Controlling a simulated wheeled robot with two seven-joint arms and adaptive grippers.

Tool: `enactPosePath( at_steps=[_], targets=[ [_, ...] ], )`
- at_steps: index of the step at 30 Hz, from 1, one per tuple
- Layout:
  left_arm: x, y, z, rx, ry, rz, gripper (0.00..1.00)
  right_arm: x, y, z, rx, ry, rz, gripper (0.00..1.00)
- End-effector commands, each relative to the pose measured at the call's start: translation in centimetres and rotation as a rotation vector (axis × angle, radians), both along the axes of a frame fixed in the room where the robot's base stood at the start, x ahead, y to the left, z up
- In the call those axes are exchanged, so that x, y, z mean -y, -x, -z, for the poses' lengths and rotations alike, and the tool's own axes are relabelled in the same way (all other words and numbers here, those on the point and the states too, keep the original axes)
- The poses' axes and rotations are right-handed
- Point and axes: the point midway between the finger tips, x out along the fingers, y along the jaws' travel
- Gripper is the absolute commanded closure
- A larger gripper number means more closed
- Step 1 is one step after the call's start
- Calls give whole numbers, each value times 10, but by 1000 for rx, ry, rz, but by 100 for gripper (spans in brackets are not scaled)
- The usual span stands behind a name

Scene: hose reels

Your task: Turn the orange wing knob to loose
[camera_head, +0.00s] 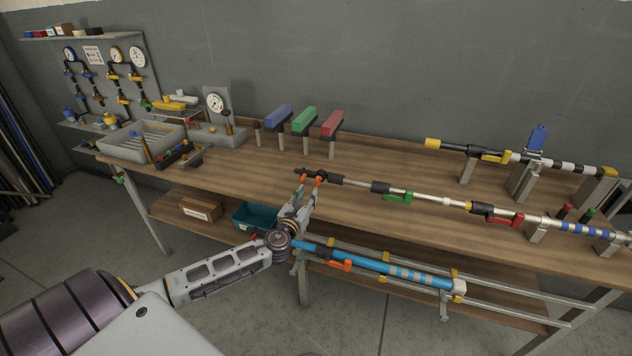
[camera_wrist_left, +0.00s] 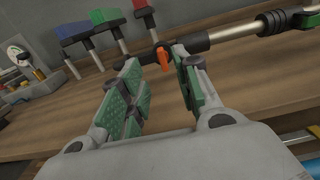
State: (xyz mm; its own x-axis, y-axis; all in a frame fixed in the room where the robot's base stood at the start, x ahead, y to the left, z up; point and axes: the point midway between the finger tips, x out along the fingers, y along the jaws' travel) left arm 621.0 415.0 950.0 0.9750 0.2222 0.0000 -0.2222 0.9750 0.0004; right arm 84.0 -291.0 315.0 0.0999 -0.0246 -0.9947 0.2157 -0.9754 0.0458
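The orange wing knob (camera_wrist_left: 163,58) hangs on the black end of a long pole (camera_head: 443,201) and appears between my left fingertips in the left wrist view, closer to the right finger. My left gripper (camera_head: 311,184) is at the pole's left end, over the bench's front part. It also shows in the left wrist view (camera_wrist_left: 156,62), its two green-padded fingers apart. I cannot tell whether either finger touches the knob. In the head view, small orange patches show at the fingertips, partly mixed with the gripper. My right gripper is out of view.
Blue, green and red handled posts (camera_head: 303,121) stand behind the gripper on the wooden bench (camera_head: 240,176). A second pole (camera_head: 484,153) rests on stands at the back right. A blue pole (camera_head: 392,268) with an orange lever (camera_head: 341,265) lies along the bench front. A teal bin (camera_head: 250,219) sits below.

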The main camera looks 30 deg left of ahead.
Motion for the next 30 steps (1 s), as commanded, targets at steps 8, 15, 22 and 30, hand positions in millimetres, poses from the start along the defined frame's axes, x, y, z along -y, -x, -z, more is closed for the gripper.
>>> enactPosePath(
  at_steps=[8, 15, 22, 30],
  targets=[
    [-4, -20, -1, 1, 1, 0, 68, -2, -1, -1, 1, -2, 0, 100],
    [-8, -37, -1, 0, 1, 1, 68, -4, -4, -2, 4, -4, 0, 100],
    [-12, -54, -1, 0, 2, 0, 68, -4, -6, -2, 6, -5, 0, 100],
    [-16, -73, -1, 1, 1, 0, 68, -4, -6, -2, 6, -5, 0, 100]
  ],
)
